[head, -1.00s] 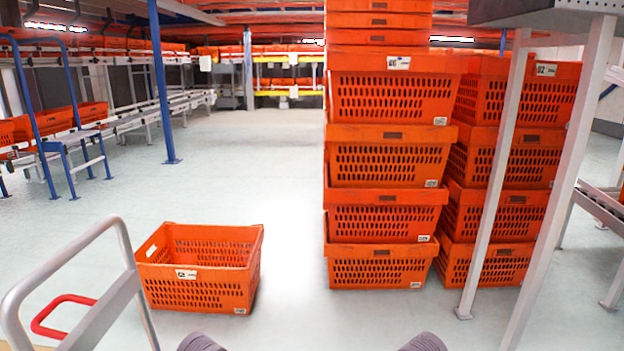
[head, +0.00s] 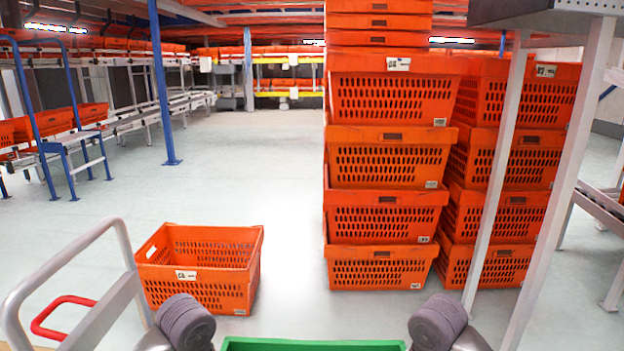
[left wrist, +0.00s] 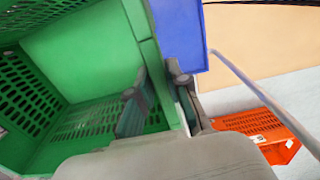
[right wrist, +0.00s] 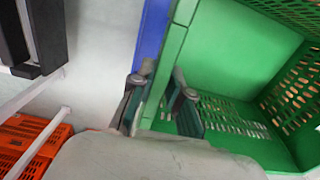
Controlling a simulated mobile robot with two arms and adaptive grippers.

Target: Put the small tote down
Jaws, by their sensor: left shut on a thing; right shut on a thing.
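A green tote with slotted walls shows its far rim (head: 312,345) at the bottom edge of the head view; the rest is below the picture. In the left wrist view, my left gripper (left wrist: 160,104) is shut on one wall of the green tote (left wrist: 85,50), with a finger on each side. In the right wrist view, my right gripper (right wrist: 160,104) is shut on the opposite wall of the green tote (right wrist: 235,50). The part of the tote's inside that I see is empty. My gripper fingers are outside the head view.
A blue surface (left wrist: 180,35) lies against the green tote's outside. An empty orange tote (head: 205,290) stands on the floor at left, behind a grey cart handle (head: 60,262). Stacked orange totes (head: 388,215) and a rack post (head: 497,170) stand at right. Floor between is clear.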

